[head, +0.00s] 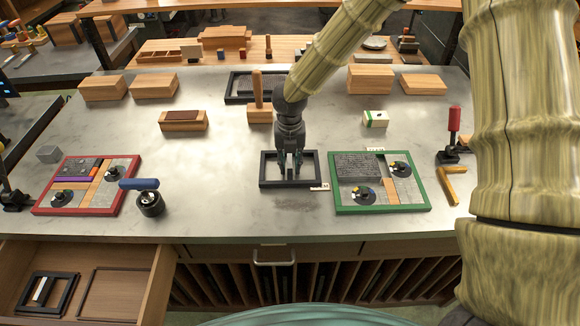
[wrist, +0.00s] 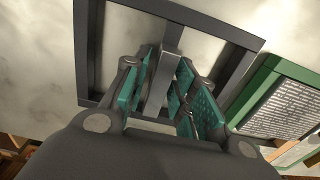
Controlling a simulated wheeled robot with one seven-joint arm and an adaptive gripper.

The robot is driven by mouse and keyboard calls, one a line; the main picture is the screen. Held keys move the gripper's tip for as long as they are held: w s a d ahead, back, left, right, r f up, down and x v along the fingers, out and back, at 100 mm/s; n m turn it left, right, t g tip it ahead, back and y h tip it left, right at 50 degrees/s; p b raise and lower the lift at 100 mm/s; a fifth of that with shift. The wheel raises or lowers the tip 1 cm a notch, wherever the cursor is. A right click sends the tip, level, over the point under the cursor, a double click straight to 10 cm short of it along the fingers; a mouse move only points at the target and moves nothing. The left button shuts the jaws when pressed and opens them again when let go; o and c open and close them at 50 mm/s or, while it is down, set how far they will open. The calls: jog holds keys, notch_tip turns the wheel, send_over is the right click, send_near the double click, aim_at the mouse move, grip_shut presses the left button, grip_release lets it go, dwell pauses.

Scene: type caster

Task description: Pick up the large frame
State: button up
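A dark grey rectangular frame (head: 263,172) lies flat near the front middle of the bench, with a small label at its front right corner. My gripper (head: 290,168) points down inside it. In the wrist view the frame (wrist: 180,12) fills the upper middle, with a grey bar (wrist: 163,72) across its opening. My gripper (wrist: 160,90) has its teal-padded fingers on both sides of this bar. The fingers look apart, with narrow gaps to the bar; contact low down is hidden. Which frame is the large one is not marked legibly.
A green frame (head: 424,190) with type and discs lies close on the right. A red frame (head: 45,200) and a blue-handled roller (head: 150,200) are left. An open drawer (head: 150,285) holds a black frame (head: 68,300) and a thin brown frame (head: 88,285). Wooden blocks stand behind.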

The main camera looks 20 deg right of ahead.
grip_shut()
jog(key=shift+w+r, duration=0.1)
jog(key=shift+r, duration=0.05)
